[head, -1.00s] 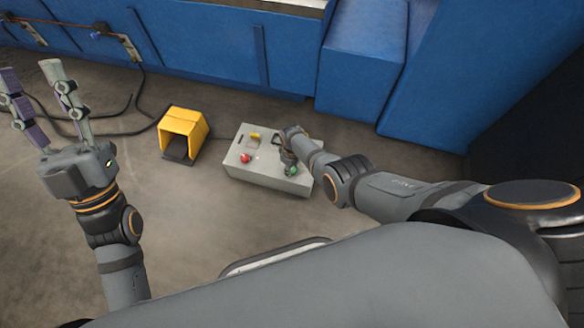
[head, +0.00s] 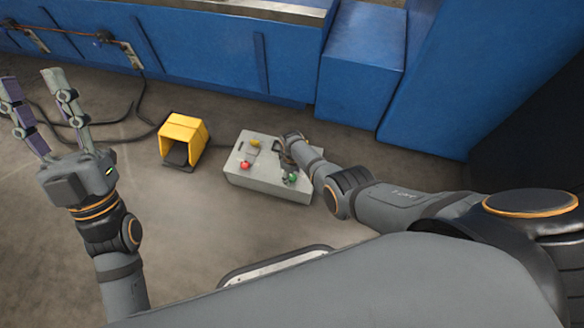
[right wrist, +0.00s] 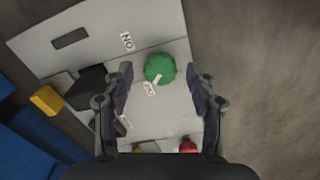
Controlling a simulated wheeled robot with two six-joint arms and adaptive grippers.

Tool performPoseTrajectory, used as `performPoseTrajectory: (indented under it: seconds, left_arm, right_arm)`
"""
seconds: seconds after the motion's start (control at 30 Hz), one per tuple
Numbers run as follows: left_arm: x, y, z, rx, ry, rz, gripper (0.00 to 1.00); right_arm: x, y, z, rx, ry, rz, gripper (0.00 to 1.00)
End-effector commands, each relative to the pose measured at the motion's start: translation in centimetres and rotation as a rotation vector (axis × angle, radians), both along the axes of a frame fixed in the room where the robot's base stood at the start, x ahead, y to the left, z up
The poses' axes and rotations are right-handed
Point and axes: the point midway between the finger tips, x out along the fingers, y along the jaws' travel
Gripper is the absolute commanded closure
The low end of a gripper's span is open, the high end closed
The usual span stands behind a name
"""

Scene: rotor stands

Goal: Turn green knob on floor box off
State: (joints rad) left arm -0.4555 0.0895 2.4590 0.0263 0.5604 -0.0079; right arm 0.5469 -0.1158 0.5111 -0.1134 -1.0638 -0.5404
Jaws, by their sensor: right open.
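The grey floor box (head: 262,178) stands on the floor in the middle of the head view. Its green knob (head: 292,178) is at the box's right front; in the right wrist view the green knob (right wrist: 159,69) has a pale pointer mark and lies between and just past the fingertips. Labels ON and OFF are beside it. My right gripper (right wrist: 161,78) is open over the box, a finger on each side of the knob, with no visible contact. In the head view the right gripper (head: 287,160) partly hides the box top. My left gripper (head: 28,86) is open and empty at far left.
A red button (head: 245,166) and a yellow knob (head: 255,143) are on the box top. A yellow foot-pedal housing (head: 182,140) stands left of the box, with black cables on the floor. Blue cabinets (head: 220,55) line the back. Floor in front of the box is clear.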

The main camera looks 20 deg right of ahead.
Motion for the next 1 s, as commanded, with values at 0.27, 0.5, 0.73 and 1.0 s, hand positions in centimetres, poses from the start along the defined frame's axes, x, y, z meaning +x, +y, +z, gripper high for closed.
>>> performPoseTrajectory:
  seconds: [0.27, 0.5, 0.73, 1.0]
  left_arm:
    - [0.0, 0.0, 0.0, 0.001, 0.001, 0.0, 0.6]
    - [0.1, 0.0, 0.0, 0.001, 0.001, 0.0, 0.6]
    - [0.1, 0.0, 0.0, 0.002, 0.001, 0.0, 0.6]
    - [0.1, 0.0, -0.1, 0.002, 0.002, 0.0, 0.6]
  right_arm:
    - [0.0, 0.0, 3.6, 0.0, -0.005, -0.001, 0.42]
    - [-0.1, 0.0, 8.6, 0.002, -0.004, -0.001, 0.42]
    - [-0.1, 0.0, 11.3, 0.0, 0.0, 0.0, 0.42]
    - [-0.1, 0.0, 11.5, 0.0, 0.0, 0.0, 0.42]
